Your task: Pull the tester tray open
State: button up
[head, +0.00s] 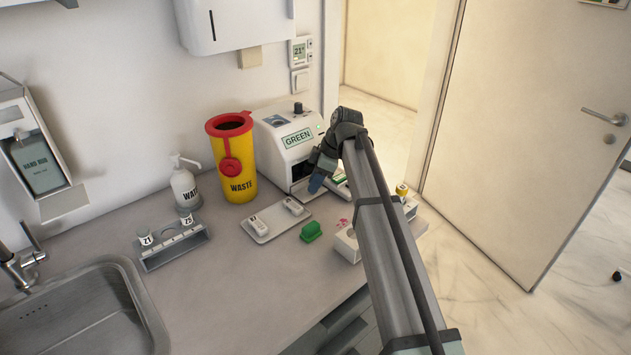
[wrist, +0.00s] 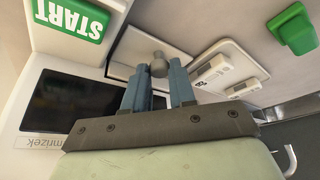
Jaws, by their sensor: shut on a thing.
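The tester (head: 285,140) is a white machine with a green "GREEN" display, standing against the wall on the counter. Its dark front recess shows partly behind my arm, and a dark panel or opening (wrist: 68,103) shows in the wrist view. My gripper (head: 318,182) is at the tester's front. In the wrist view, the blue fingers of my gripper (wrist: 158,80) are shut around a round grey knob (wrist: 158,67) at a pale flat panel, apparently the tester tray (wrist: 126,50).
A flat tray (head: 262,236) with two white cassettes and a green block (head: 311,231) lie close in front. A yellow waste bin (head: 232,165) stands left of the tester. A vial rack (head: 172,252) and sink (head: 75,318) are farther left.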

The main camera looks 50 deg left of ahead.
grip_shut()
jog(key=shift+d, duration=0.1)
jog(key=d, duration=1)
jog(key=shift+a, duration=0.1)
jog(key=o, duration=0.6)
grip_release()
jog(key=shift+o, duration=0.2)
jog(key=v, duration=1.3)
jog(key=shift+r, duration=0.4)
